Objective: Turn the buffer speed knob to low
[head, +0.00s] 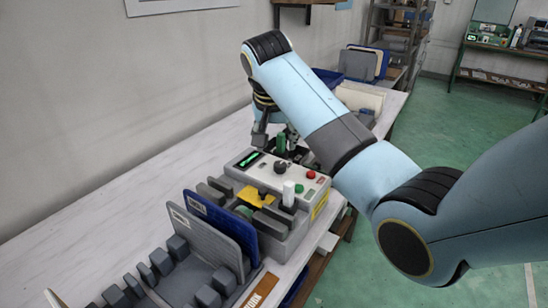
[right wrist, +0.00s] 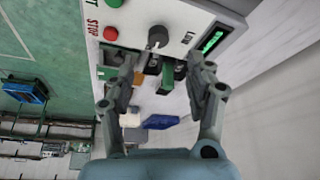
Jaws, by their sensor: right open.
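The buffer speed knob (head: 280,167) is a dark round knob on the top of a pale control panel (head: 322,183). In the right wrist view the knob (right wrist: 157,38) shows grey, with a LOW label (right wrist: 188,38) beside it; I cannot tell its setting. My right gripper (head: 275,139) is open and empty, above the panel's far edge in the head view. In the right wrist view its fingers (right wrist: 163,64) are spread, with the knob ahead of the gap and apart from both fingertips. My left gripper is not in view.
A green display (head: 250,160), a red STOP button (head: 311,174) and a green button (head: 299,188) share the panel. Blue and grey upright panels (head: 217,222) stand in a grey rack nearer. The white table's left side is clear.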

